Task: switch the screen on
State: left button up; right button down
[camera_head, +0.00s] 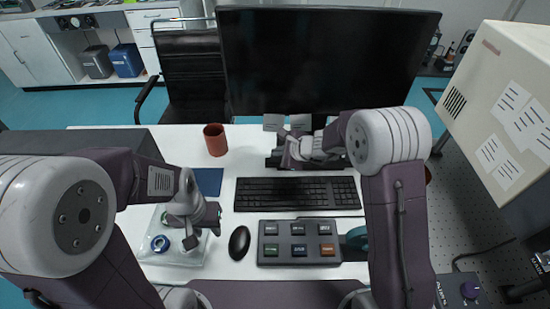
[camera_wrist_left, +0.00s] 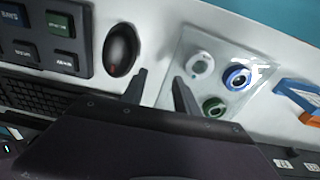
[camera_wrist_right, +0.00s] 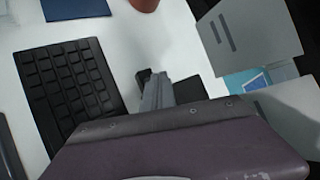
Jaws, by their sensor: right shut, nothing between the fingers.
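The screen (camera_head: 320,60) is a large dark monitor at the back of the white desk. Its face is black and shows no picture. My right gripper (camera_head: 287,158) is low in front of the monitor's stand, below its lower edge; in the right wrist view (camera_wrist_right: 154,78) its fingers are together and empty. Whether it touches anything I cannot tell. No power button can be made out. My left gripper (camera_head: 196,240) is over the clear tray at the desk's front left; in the left wrist view (camera_wrist_left: 160,80) its fingers are apart with nothing between them.
A black keyboard (camera_head: 297,193), a button panel (camera_head: 299,243) and a mouse (camera_head: 239,242) lie mid-desk. The clear tray (camera_wrist_left: 192,45) holds several rings. A brown cup (camera_head: 215,140) stands behind a blue pad (camera_head: 207,181). Paper notes (camera_head: 273,122) hang below the screen.

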aim_at(277, 160)
dwell(0.4)
pick_arm(q)
jog(key=shift+f+b, duration=0.7)
pick_arm(e)
jog(key=shift+f, duration=0.5)
pick_arm(q)
jog(key=shift+r, duration=0.1)
pick_arm(e)
jog(key=shift+r, duration=0.1)
pick_arm(q)
jog(key=shift+r, duration=0.2)
pick_arm(e)
jog(key=shift+r, duration=0.4)
